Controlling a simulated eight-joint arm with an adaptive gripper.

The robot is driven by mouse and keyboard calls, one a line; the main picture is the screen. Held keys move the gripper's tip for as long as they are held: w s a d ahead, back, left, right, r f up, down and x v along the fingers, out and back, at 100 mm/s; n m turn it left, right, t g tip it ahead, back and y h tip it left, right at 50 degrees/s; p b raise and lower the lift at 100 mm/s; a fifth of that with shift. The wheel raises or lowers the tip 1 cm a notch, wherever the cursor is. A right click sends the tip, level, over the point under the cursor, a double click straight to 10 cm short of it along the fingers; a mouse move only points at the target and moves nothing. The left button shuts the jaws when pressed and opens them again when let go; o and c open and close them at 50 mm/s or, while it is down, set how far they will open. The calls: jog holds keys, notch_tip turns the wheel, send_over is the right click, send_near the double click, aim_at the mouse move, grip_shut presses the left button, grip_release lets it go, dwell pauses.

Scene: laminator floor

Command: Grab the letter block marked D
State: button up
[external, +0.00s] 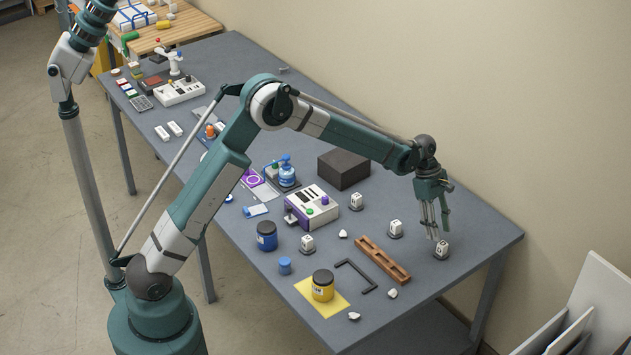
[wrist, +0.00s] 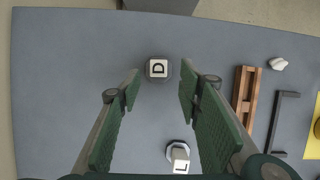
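The letter block marked D (wrist: 158,69) is white with a dark D on top and sits on a dark round base. In the wrist view it lies ahead, between my fingertips. In the external view it appears to be the rightmost white block (external: 442,250), close to the table's right end; its letter is too small to read there. My gripper (wrist: 160,83) is open and empty, fingers spread on both sides of the block. In the external view my gripper (external: 432,236) points down just above it, apparently not touching.
A block marked L (wrist: 180,157) stands at the wrist view's bottom, and other white blocks (external: 357,200) (external: 307,243) stand farther left. A brown slotted rack (external: 383,260) and black bracket (external: 357,276) lie nearby. A dark box (external: 343,169) stands behind. Bare table surrounds the D block.

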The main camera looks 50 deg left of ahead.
aim_at(442, 243)
jog(key=shift+x, duration=0.8)
jog(key=shift+x, duration=2.65)
jog(key=shift+w, duration=0.15)
grip_shut()
